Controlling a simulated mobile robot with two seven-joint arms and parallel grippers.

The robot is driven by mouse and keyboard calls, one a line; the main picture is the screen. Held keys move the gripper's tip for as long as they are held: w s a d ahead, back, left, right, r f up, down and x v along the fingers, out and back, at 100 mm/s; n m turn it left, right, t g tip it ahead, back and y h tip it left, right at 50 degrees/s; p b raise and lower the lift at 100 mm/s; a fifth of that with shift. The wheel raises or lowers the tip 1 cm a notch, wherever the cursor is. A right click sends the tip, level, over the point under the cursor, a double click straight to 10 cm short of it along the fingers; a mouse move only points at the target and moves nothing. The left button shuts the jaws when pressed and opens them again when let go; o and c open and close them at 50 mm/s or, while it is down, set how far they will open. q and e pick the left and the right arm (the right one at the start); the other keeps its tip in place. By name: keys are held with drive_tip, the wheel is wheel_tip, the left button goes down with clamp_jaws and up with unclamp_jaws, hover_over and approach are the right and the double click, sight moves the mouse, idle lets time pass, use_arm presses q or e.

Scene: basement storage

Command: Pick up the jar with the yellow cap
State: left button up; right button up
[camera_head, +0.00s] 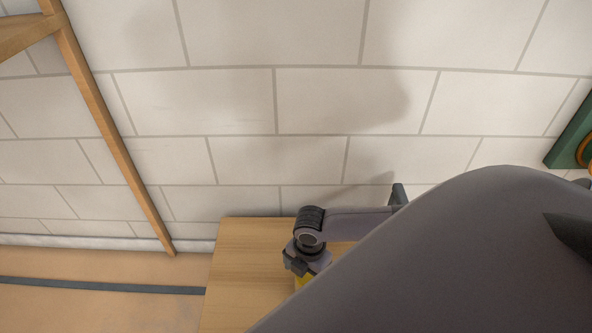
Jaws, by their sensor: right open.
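A small patch of yellow (303,281), likely the jar's cap, shows just below my right gripper on the light wooden surface. The rest of the jar is hidden behind my gripper and arm. My right gripper (307,263) is open, with its dark fingers right above or around the yellow patch; I cannot tell which, nor whether they touch it. My left gripper is not in view.
The wooden top (245,265) stands close to the pale block wall (250,100). A wooden shelf frame (105,125) stands at the left. A green object (573,140) is at the right edge. My right arm covers the lower right.

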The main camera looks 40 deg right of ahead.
drive_tip(key=shift+w+d+f, duration=0.1)
drive_tip(key=shift+w+d, duration=0.05)
drive_tip(key=shift+d, duration=0.35)
drive_tip(key=shift+d+f, duration=0.15)
drive_tip(key=shift+f, duration=0.15)
wheel_tip(320, 180, down, 6)
drive_tip(key=b, duration=0.3)
drive_tip(key=shift+r, duration=0.2)
drive_tip(key=shift+f+b, duration=0.3)
drive_tip(key=shift+f, duration=0.15)
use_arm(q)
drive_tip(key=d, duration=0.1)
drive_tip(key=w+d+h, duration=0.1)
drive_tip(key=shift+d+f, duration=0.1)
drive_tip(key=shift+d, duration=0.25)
use_arm(e)
drive_tip(key=shift+r, duration=0.1)
drive_tip(key=c, duration=1.1)
